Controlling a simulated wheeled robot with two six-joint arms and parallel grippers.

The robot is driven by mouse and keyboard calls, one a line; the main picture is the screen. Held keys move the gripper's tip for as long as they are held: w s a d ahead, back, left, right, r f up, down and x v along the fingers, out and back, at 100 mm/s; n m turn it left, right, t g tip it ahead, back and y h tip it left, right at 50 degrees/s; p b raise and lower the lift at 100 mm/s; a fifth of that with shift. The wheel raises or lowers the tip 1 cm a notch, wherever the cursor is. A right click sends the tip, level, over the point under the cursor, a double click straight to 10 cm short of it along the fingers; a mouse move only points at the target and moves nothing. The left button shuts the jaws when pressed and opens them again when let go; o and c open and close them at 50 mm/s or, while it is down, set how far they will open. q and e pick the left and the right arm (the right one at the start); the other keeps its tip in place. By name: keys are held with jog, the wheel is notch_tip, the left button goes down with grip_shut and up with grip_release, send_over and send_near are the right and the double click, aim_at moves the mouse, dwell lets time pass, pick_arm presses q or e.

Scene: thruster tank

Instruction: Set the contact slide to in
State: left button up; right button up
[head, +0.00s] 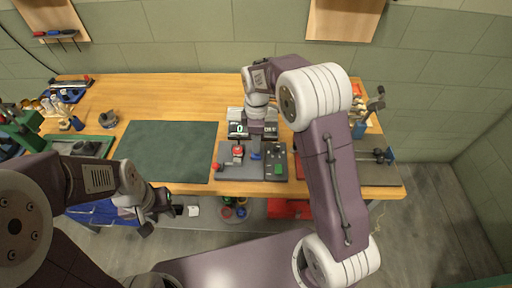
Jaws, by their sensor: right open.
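A grey control panel (226,158) stands near the front edge of the bench. It carries a red-topped lever (238,150), a small red knob (217,167), a blue handle (256,156) and a green button (278,169). A lit display (238,129) reading 0 is behind them. I cannot tell which part is the contact slide or how it is set. My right gripper (263,132) is open over the back of the panel, pointing down and hiding part of it. My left gripper (160,211) is at the bench's front edge, away from the panel; its jaw opening is unclear.
A dark green mat (168,150) lies bare left of the panel. Tools and a green tray (82,147) fill the bench's left end. A vise-like tool (382,155) is at the right end. Bins (234,212) sit below the front edge.

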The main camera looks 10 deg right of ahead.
notch_tip(320, 180, down, 3)
jog(key=shift+w+f, duration=0.15)
jog(key=shift+s+f, duration=0.2)
jog(key=shift+f, duration=0.25)
grip_shut()
jog(key=shift+w+r, duration=0.1)
jog(key=shift+w, duration=0.05)
dwell(0.8)
